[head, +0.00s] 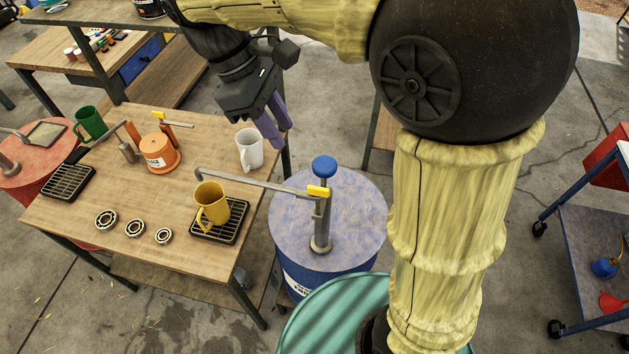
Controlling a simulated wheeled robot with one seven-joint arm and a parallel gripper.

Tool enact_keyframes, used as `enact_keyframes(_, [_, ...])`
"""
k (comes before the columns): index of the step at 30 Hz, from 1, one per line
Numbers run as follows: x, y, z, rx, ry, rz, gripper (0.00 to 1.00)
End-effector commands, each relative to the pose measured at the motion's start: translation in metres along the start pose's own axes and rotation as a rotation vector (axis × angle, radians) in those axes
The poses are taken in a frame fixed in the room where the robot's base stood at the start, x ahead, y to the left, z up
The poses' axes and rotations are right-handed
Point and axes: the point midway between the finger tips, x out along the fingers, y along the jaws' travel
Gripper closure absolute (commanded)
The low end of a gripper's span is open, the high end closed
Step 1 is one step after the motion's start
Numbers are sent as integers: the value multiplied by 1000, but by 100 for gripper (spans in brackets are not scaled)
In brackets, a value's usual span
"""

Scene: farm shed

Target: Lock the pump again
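The pump (321,220) stands on a blue drum (355,205) right of the bench, with a blue knob (324,166) on top and a yellow piece (318,191) below the knob. Its long grey spout reaches left over a yellow mug (210,204), which stands on a black drip grate (236,222). My gripper (282,138), with purple fingers, hangs above the bench's right edge, up and left of the knob, apart from it. Its fingers look spread, with nothing visible between them. I cannot tell whether the yellow piece is in its locked position.
A red drum (35,160) stands left, a blue cart (600,240) right.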

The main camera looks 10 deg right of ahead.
Motion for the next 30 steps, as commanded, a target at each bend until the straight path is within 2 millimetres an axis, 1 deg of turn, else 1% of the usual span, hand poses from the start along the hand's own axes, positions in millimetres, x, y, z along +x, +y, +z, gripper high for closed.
enact_keyframes(8, [44, 0, 3, 4, -4, -4, 70])
enact_keyframes(24, [137, 0, 2, 3, -4, -5, 70])
enact_keyframes(27, [149, 0, 2, 3, -2, -2, 70])
enact_keyframes(30, [155, 0, 2, 3, -1, -1, 70])
